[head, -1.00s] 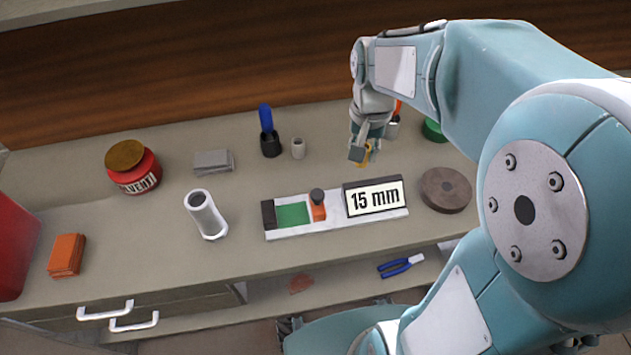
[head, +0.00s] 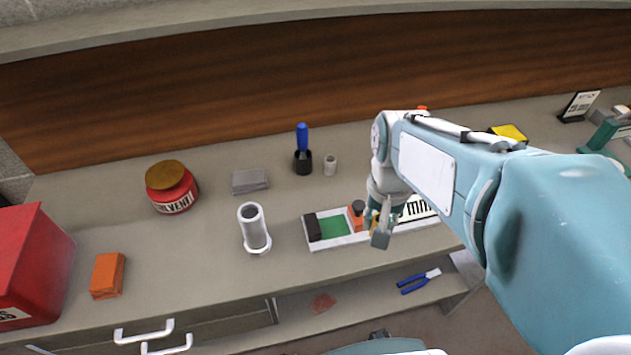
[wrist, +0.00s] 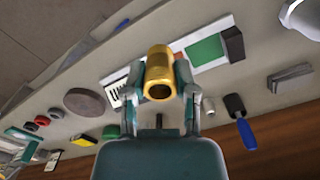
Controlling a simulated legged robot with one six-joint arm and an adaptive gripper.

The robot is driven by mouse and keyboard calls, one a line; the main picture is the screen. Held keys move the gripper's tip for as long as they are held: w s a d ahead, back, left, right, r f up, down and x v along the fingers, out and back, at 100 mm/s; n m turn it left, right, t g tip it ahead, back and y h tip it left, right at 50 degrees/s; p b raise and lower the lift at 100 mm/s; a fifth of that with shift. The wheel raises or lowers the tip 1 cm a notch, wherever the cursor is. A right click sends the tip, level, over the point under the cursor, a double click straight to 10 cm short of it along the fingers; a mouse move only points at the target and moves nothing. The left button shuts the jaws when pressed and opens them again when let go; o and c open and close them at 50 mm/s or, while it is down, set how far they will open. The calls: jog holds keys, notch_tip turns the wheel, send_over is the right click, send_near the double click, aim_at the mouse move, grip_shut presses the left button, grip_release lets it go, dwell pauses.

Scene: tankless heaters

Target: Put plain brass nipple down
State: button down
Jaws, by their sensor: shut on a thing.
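The plain brass nipple (wrist: 160,75) shows large in the wrist view as a short gold tube with its open end facing the camera. My gripper (wrist: 161,88) is shut on it, one finger on each side. Only a small bit of the brass nipple (head: 375,222) shows there, mostly hidden by the fingers. In the wrist view the nipple is seen against the device and bench; its height above them is hard to tell.
The bench (head: 180,270) holds a white pipe piece (head: 254,230), a solvent jar (head: 172,188), a grey block (head: 249,181), a blue-handled brush in a black holder (head: 303,155) and a small grey fitting (head: 330,166). A red box (head: 35,265) and orange block (head: 107,275) stand left. Bare bench lies between them.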

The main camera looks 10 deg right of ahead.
jog(key=w+f, duration=0.2)
jog(key=w, duration=0.1)
send_over(335, 226)
jog(key=f, duration=0.6)
jog(key=shift+s, duration=0.35)
jog(key=shift+w+d+f, duration=0.15)
jog(key=shift+d+f, duration=0.1)
jog(key=f, duration=0.3)
jog(key=shift+w+a, duration=0.15)
jog(key=shift+a, duration=0.1)
jog(key=shift+a+f, duration=0.2)
jog(key=shift+a, duration=0.15)
jog(key=shift+d, duration=0.1)
jog(key=c, duration=0.7)
grip_release()
jog(key=shift+d+f, duration=0.1)
jog(key=shift+d, duration=0.2)
